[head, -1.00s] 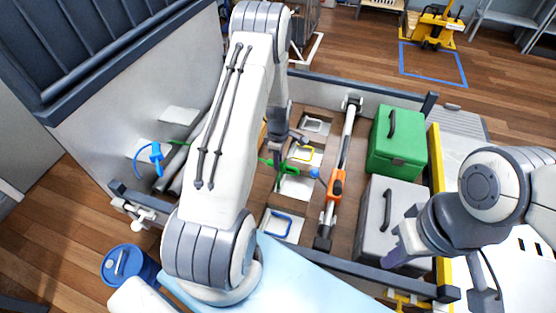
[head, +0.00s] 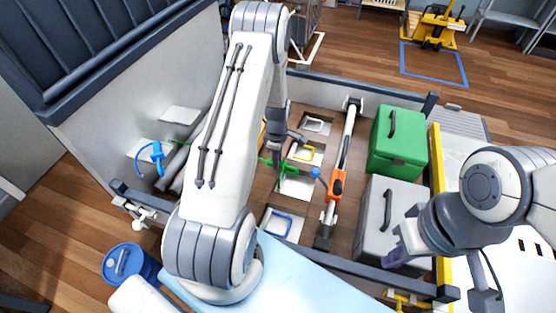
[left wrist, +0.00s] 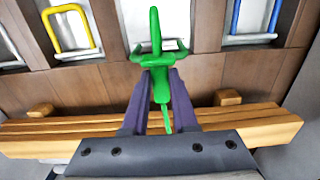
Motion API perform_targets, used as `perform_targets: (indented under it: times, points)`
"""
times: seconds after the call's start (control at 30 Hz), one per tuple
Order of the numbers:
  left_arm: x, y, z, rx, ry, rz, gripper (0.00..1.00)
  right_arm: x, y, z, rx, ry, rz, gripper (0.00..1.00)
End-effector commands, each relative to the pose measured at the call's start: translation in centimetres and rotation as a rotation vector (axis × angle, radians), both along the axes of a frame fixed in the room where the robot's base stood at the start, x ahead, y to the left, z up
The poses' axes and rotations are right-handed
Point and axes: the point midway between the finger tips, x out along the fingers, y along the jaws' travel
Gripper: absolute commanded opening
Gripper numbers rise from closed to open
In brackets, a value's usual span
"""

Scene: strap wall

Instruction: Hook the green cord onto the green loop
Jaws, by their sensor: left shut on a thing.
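My left gripper (left wrist: 157,80) is shut on the green hook (left wrist: 160,88) at the end of the green cord, with purple fingers on either side of it. In the head view the hook (head: 285,168) is in front of a pale plate (head: 299,187) between the yellow and blue loops. The green cord (head: 180,142) runs from the left wall behind my left arm. The green loop cannot be told apart from the hook, so I cannot tell whether they touch. My right gripper (head: 397,253) is over the grey case; its opening is unclear.
A yellow loop (head: 304,154) and a blue loop (head: 281,224) flank the pale plate. A green case (head: 397,144) and grey case (head: 372,225) lie beyond. A blue cord (head: 157,157) hangs at left.

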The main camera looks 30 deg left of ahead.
Motion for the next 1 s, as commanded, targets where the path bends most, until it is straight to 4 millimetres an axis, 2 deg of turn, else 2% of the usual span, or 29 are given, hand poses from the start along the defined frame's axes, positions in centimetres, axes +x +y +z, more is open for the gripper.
perform_targets:
  times: [0.53,1.0]
  points:
    - [-0.7,1.9,-0.2,-0.001,0.005,0.002,0.00,0.0,0.0,0.0,0.000,0.000,0.000,0.00]
    - [-0.7,2.2,-0.1,0.000,0.002,0.001,0.00,0.0,0.0,0.0,0.000,0.000,0.000,0.00]
